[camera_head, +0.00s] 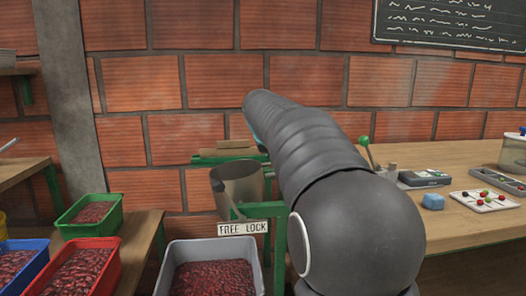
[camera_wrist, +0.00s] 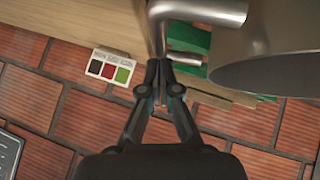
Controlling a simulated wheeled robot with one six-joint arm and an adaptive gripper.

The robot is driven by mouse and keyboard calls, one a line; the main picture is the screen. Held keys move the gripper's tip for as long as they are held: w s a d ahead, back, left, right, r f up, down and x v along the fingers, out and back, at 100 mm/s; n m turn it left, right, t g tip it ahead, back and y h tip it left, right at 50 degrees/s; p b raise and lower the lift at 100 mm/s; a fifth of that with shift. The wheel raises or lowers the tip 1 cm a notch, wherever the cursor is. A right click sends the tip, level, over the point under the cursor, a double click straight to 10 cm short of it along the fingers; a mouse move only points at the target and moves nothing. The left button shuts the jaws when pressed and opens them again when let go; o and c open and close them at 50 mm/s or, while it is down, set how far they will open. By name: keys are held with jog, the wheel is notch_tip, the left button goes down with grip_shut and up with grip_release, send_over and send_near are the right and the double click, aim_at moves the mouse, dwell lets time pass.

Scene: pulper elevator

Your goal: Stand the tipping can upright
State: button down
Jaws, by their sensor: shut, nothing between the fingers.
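The tipping can (camera_head: 237,187) is a grey metal can in a green frame (camera_head: 262,211), left of my arm in the head view. It appears tilted, with its open mouth showing. In the wrist view the can (camera_wrist: 275,35) fills the upper right, its wide mouth towards the bottom. A bent metal bar (camera_wrist: 205,12) lies left of it, close to my fingertips; I cannot tell whether they touch. My gripper (camera_wrist: 160,65) is shut and empty, left of the can and apart from it. In the head view my arm hides the gripper.
A "FREE LOCK" sign (camera_head: 243,228) hangs below the can, above a grey crate (camera_head: 172,262) of red cherries. A green-knobbed lever (camera_head: 365,147) stands by the wooden table (camera_head: 470,240). A card with coloured squares (camera_wrist: 110,69) is left of my fingertips. A brick wall is behind.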

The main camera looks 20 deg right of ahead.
jog(key=shift+s+d+f, duration=0.2)
jog(key=shift+d+f, duration=0.5)
jog(key=shift+f, duration=0.05)
jog(key=shift+f+b, duration=0.15)
jog(key=shift+b, duration=0.15)
jog(key=shift+d+f, duration=0.1)
jog(key=shift+f, duration=0.05)
jog(key=s+a+r+p, duration=0.25)
jog(key=s+r, duration=0.35)
jog(key=r, duration=0.6)
jog(key=s+a+f+y, duration=0.2)
jog(key=s+a+f, duration=0.4)
jog(key=s+f, duration=0.3)
jog(key=s+a+f+n+g+y, duration=0.1)
jog(key=s+a+f, duration=0.6)
jog(key=s+f, duration=0.2)
jog(key=s+a+f+n+y, duration=0.1)
jog(key=s+a+f+y, duration=0.1)
jog(key=s+a+f, duration=0.4)
jog(key=s+f, duration=0.3)
jog(key=s, duration=0.2)
jog(key=shift+s+a+g+y+p, duration=0.25)
jog(key=shift+g+y+p, duration=0.05)
jog(key=shift+g, duration=0.1)
